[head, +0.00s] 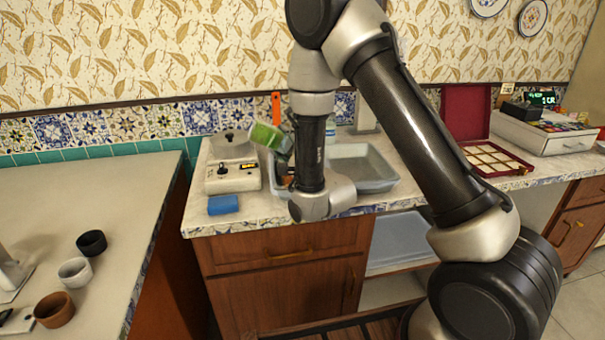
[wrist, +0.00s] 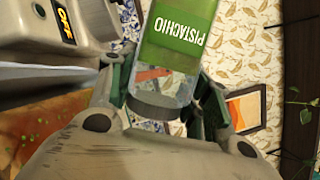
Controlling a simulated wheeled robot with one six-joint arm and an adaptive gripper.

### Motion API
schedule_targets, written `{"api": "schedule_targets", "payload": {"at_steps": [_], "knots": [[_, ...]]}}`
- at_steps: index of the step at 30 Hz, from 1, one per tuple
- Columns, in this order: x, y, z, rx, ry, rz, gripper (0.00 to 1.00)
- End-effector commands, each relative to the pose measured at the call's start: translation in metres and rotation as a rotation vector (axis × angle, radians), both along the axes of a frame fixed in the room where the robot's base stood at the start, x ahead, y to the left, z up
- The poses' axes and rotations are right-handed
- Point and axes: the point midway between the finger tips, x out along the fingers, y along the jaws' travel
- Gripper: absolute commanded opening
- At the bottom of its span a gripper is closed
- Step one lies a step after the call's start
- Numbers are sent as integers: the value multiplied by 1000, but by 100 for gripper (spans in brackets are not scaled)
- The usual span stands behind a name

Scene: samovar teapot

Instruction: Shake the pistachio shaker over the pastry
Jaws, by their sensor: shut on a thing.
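The pistachio shaker (head: 265,136) is a clear jar with a green label, held tilted above the middle counter. In the wrist view the shaker (wrist: 178,45) shows its green PISTACHIO label upside down and its clear, greyish end between the fingers. My gripper (wrist: 158,112) is shut on the shaker; in the head view the arm partly hides it. An orange-brown surface with green specks (wrist: 42,128) lies at the left of the wrist view, perhaps the pastry; I cannot be sure. The pastry is not clearly visible in the head view.
A pale appliance (head: 232,178) with an OFF label stands left of my gripper, with a blue sponge (head: 223,204) in front. A grey basin (head: 362,168) lies to the right. Several small cups, including a brown one (head: 54,310), stand on the left counter. A red compartment box (head: 490,158) is at right.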

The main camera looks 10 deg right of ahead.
Motion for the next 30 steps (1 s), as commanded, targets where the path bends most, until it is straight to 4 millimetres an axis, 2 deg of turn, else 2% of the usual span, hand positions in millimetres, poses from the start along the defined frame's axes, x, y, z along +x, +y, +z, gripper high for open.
{"api": "schedule_targets", "payload": {"at_steps": [6,16,30], "knots": [[0,0,-23,-2,4,0,18],[3,-3,-24,0,0,-2,18],[51,-41,-24,-1,0,-2,18]]}}
